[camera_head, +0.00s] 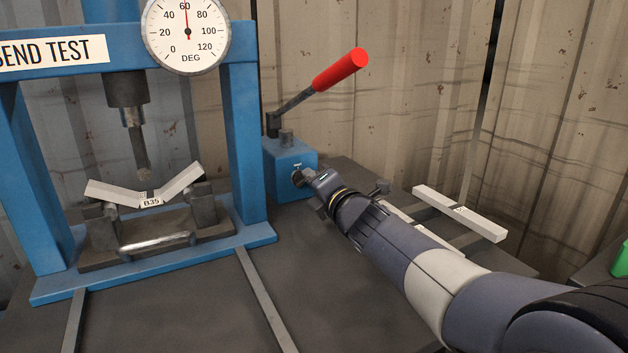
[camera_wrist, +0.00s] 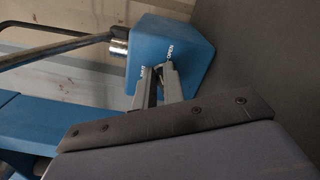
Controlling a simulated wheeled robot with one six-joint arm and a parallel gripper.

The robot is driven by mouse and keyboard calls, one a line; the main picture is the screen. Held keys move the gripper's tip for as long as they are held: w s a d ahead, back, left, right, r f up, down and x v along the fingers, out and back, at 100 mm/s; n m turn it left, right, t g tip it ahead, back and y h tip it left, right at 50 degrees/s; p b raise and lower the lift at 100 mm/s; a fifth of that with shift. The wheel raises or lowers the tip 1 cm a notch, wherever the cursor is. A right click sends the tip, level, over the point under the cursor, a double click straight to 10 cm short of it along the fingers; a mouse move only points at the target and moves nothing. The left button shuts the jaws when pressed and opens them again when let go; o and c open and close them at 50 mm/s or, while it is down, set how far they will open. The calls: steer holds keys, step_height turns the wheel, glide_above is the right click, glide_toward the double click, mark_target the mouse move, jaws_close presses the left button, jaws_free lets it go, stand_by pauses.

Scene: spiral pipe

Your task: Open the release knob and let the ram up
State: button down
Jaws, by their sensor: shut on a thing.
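My gripper (camera_head: 299,179) reaches from the right to the front face of the blue pump block (camera_head: 289,158). In the wrist view its two fingers (camera_wrist: 160,72) are shut on the release knob at that face, between the labels OPEN and SHUT. The fingers hide most of the knob, so its turn cannot be read. The ram (camera_head: 138,140) hangs from the blue press frame (camera_head: 240,130), with its tip low in the V of a bent pale bar (camera_head: 180,181) marked B35. Whether tip and bar touch is unclear. The dial (camera_head: 187,35) reads about 60 DEG.
A red-handled pump lever (camera_head: 340,70) slants up to the right above the block. A pale straight bar (camera_head: 458,213) lies on the bench to the right, near my arm. A corrugated wall (camera_head: 420,80) stands close behind. Bare bench (camera_head: 200,310) shows in front.

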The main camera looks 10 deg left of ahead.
steer(key=c, duration=1.5)
jaws_free()
steer(key=p+v, duration=0.1)
steer(key=v, duration=0.8)
steer(key=shift+s+d+r, duration=0.1)
steer(key=shift+v, duration=0.75)
